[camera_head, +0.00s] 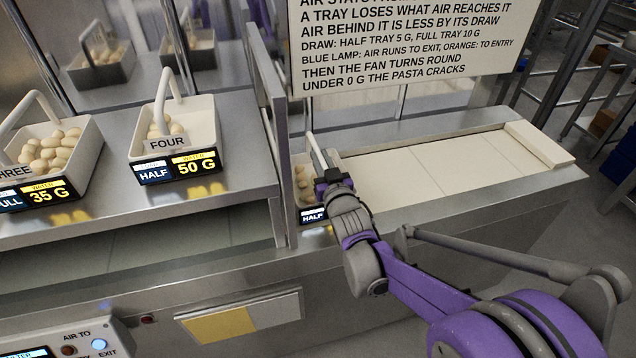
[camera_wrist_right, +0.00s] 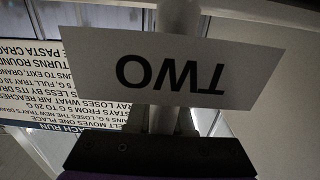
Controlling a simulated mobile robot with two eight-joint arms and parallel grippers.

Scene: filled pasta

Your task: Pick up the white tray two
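The white tray two (camera_head: 303,191) stands at the left end of the right-hand bench, close behind the metal divider, with pasta in it and an upright handle (camera_head: 317,150). My arm hides its right side and front label. My right gripper (camera_head: 328,180) is at the tray's handle. In the right wrist view the label TWO (camera_wrist_right: 170,72) appears upside down and close, with a pale upright bar (camera_wrist_right: 179,18) at it. The label covers the fingertips, so I cannot tell whether they grip the handle. My left gripper is out of view.
The metal divider (camera_head: 272,120) stands left of the tray. Tray four (camera_head: 200,135) and tray three (camera_head: 85,150) are on the left bench. Pale belt slabs (camera_head: 430,165) lie clear to the right. A sign (camera_head: 400,40) hangs behind. A control panel (camera_head: 60,340) is lower left.

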